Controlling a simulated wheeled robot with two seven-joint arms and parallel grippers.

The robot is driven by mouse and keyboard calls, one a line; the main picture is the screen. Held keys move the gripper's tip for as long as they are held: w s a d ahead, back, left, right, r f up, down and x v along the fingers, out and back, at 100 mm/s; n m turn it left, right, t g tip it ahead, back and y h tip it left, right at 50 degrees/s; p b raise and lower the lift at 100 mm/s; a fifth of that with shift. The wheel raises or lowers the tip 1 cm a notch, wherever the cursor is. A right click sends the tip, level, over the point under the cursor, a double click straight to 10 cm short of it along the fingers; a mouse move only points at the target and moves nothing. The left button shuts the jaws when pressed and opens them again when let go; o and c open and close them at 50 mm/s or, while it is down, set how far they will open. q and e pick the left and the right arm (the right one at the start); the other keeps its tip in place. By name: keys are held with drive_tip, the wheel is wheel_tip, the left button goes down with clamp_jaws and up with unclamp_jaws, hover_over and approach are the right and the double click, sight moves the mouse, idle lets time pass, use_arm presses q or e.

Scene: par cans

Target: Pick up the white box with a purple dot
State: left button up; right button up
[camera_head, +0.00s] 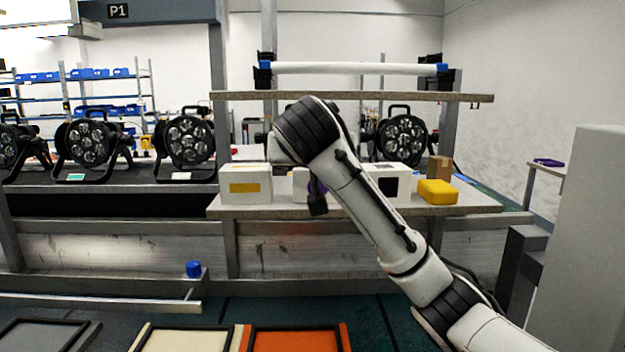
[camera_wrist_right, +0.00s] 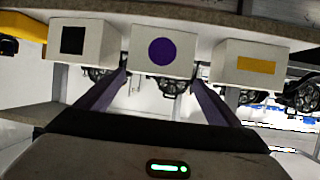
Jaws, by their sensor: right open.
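The white box with a purple dot (camera_wrist_right: 147,68) faces the camera in the right wrist view, between two other white boxes. In the head view my right arm hides most of it; a strip of white box (camera_head: 300,184) shows left of the arm. My right gripper (camera_wrist_right: 159,78) is open and empty, its two fingers pointing toward the box, one near each side edge. I cannot tell whether the fingertips reach the box. My left gripper is not in view.
A white box with a yellow patch (camera_head: 246,170) stands left and one with a black square (camera_head: 401,182) right on the wooden shelf (camera_head: 270,211). A yellow case (camera_head: 437,192) lies farther right. An upper shelf (camera_head: 240,96) runs above. Stage lights (camera_head: 88,142) stand left.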

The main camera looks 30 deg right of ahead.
drive_tip(key=p+x, duration=0.1)
drive_tip(key=x, duration=0.7)
drive_tip(key=shift+w+d+f, duration=0.1)
drive_tip(key=shift+d+f, duration=0.05)
drive_tip(key=shift+d, duration=0.1)
drive_tip(key=c, duration=1.1)
